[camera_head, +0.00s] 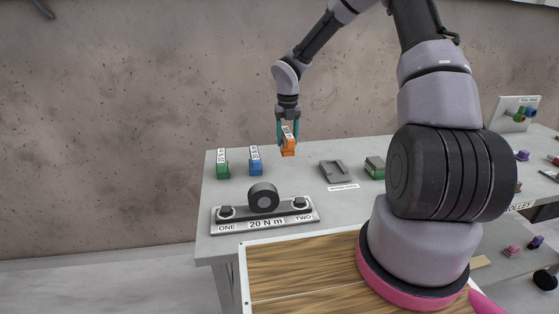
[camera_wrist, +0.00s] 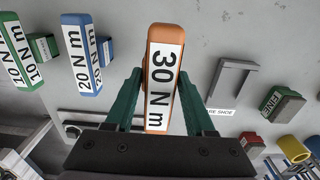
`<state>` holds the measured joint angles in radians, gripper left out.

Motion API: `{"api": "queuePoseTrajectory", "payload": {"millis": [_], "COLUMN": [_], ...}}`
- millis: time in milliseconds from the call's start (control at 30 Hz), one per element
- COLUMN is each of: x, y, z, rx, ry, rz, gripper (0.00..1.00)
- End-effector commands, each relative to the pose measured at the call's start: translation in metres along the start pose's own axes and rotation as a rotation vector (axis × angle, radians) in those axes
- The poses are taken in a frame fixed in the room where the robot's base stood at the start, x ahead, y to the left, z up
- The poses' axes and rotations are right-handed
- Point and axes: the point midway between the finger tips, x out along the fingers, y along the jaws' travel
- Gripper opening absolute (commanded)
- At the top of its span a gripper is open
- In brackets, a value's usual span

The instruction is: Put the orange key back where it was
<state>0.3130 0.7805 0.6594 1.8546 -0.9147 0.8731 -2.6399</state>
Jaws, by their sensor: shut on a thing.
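The orange key (camera_head: 288,148), labelled 30 N m, is between the green fingers of my gripper (camera_head: 288,136). In the wrist view the orange key (camera_wrist: 161,75) shows its white label, with one finger of my gripper (camera_wrist: 160,100) on each side. The gripper is shut on it. It is over the far part of the grey slab (camera_head: 300,180), right of the blue key (camera_head: 255,162) and the green key (camera_head: 222,165). I cannot tell whether its bottom touches the slab.
A holder plate marked ONE, TWO and 20 N m (camera_head: 267,224) carries a dark round piece (camera_head: 263,198). A grey shoe-shaped tray (camera_head: 336,171) and a green-and-grey block (camera_head: 375,168) stand to the right. The slab between the blue key and the tray looks clear.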

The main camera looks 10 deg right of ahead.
Motion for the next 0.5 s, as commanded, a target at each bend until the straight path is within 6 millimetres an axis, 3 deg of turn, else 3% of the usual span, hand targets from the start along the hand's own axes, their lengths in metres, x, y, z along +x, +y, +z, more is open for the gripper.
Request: {"api": "queuePoseTrajectory", "payload": {"millis": [100, 267, 500], "x": [0.019, 0.03, 0.062], "y": [0.002, 0.001, 0.002], "z": [-0.001, 0.0, -0.001], "rx": [-0.002, -0.002, -0.002], "ry": [0.001, 0.0, 0.001], "rz": [0.001, 0.0, 0.001], "gripper": [0.0, 0.0, 0.0]}}
